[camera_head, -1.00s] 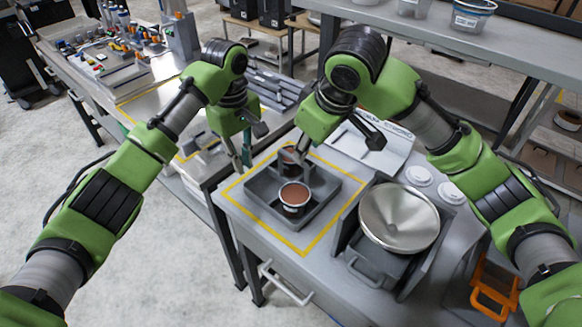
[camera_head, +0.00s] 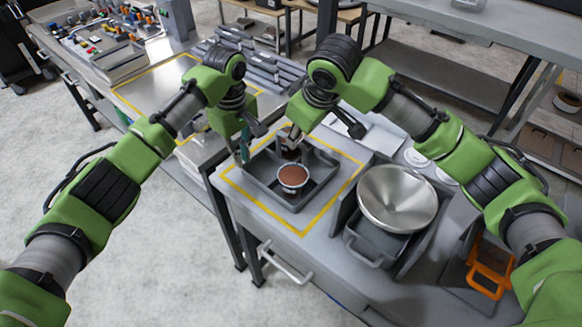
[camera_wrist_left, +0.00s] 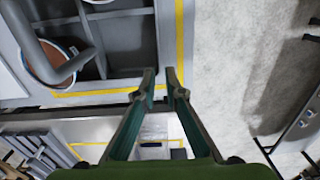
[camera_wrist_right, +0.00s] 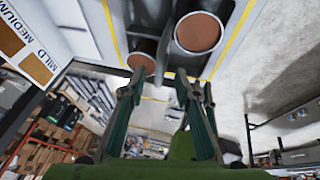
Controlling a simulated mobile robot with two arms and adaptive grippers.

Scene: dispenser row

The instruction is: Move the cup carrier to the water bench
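The cup carrier (camera_head: 291,206) is a dark grey open tray inside a yellow-outlined square on the grey bench. A white cup with brown contents (camera_head: 293,177) stands in its front part; a second cup (camera_head: 289,150) behind is partly hidden by my right gripper. My left gripper (camera_head: 244,154) is at the carrier's left corner. In the left wrist view its fingers (camera_wrist_left: 159,72) are a little apart, with nothing clearly between them. My right gripper (camera_head: 291,136) is over the carrier's back side; its fingers (camera_wrist_right: 158,74) are apart near the carrier wall. I cannot tell which surface is the water bench.
A metal bowl (camera_head: 397,197) stands right of the carrier, an orange-handled item (camera_head: 490,270) beyond it. A neighbouring bench at upper left has a mostly clear yellow-outlined area (camera_head: 150,97) and small parts behind. A shelf (camera_head: 500,40) is at upper right.

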